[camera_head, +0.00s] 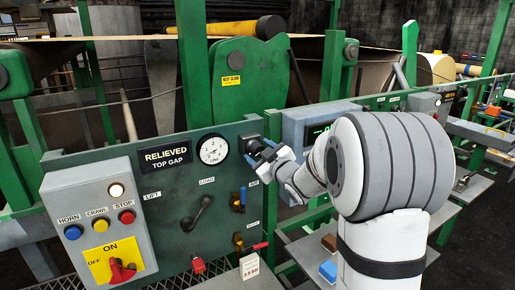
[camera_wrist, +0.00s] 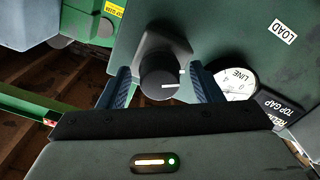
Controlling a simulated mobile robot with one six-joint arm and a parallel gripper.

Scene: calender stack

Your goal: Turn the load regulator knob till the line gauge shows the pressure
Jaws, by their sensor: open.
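The load regulator knob (camera_wrist: 163,84) is dark and round with a white index line, on a dark mount on the green panel. In the head view the knob (camera_head: 250,146) is partly hidden by my gripper (camera_head: 268,160). In the wrist view my gripper (camera_wrist: 160,72) is open, with one blue finger on each side of the knob; a gap shows, and I cannot tell whether either finger touches it. The line gauge (camera_head: 212,149) is a white dial left of the knob. In the wrist view the gauge (camera_wrist: 236,82) is partly covered; its reading is too small to tell.
A sign (camera_head: 165,157) reads RELIEVED, TOP GAP. Below are a black lever (camera_head: 197,213), blue-handled valve (camera_head: 240,199) and red-handled valve (camera_head: 250,246). A grey switch box (camera_head: 99,225) stands left. A display box (camera_head: 312,128) sits close right of my gripper.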

